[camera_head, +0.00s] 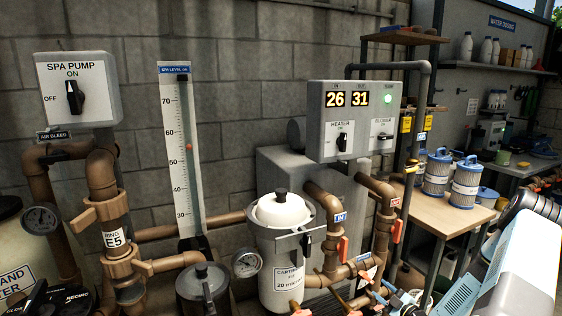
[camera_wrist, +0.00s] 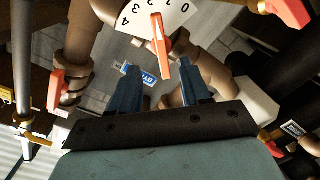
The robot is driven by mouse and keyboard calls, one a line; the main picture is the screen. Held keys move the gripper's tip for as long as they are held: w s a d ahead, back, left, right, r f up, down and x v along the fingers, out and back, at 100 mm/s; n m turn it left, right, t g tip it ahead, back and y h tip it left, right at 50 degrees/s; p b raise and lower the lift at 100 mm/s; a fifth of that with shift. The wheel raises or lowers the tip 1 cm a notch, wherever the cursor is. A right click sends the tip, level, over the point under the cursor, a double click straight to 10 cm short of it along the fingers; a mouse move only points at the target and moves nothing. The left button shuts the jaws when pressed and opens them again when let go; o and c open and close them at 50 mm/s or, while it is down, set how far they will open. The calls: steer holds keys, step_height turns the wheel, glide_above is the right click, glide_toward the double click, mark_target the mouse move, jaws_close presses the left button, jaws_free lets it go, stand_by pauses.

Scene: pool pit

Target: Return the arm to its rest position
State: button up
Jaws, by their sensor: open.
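My gripper (camera_wrist: 158,64) is open in the wrist view, with two dark blue fingers apart and nothing held between them. An orange pointer handle (camera_wrist: 159,42) on a white dial (camera_wrist: 178,12) numbered 0 to 4 shows between and beyond the fingertips. The handle's depth from the fingers is hard to tell. In the head view my arm (camera_head: 520,265) comes in from the right. Its gripper end is low near the pipework at the bottom edge, partly cut off.
Brown pipes (camera_head: 376,235) with orange valve handles (camera_head: 342,248) stand close by. The white-lidded cartridge housing (camera_head: 280,220) is left of them. A wooden table (camera_head: 450,212) with blue-and-white filter cartridges (camera_head: 437,172) stands behind. In the wrist view, another orange handle (camera_wrist: 56,88) is at left.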

steer(key=w+r+g+h, duration=0.2)
steer(key=w+r+g, duration=0.1)
steer(key=r, duration=0.5)
steer(key=w+r+g+h, duration=0.2)
steer(key=r, duration=0.6)
steer(key=s+a+r+m+g+h, duration=0.1)
steer(key=s+a+r+m+h, duration=0.15)
steer(key=r, duration=0.55)
steer(key=s+a+r+m+g+h, duration=0.1)
steer(key=s+a+r+m+g, duration=0.15)
steer(key=r, duration=0.65)
steer(key=s+a+r+m, duration=0.2)
steer(key=s+a+r, duration=0.2)
steer(key=s, duration=0.6)
steer(key=s+a+r+m+g+y, duration=0.1)
steer(key=s+a+r+m, duration=0.2)
steer(key=s, duration=0.8)
steer(key=s+a+r+m+g, duration=0.1)
steer(key=s+a+r+m, duration=0.1)
steer(key=s+a+r, duration=0.5)
steer(key=s+r, duration=0.2)
steer(key=s, duration=0.2)
steer(key=shift+a+m, duration=0.25)
steer(key=shift+m, duration=0.15)
stand_by(1.1)
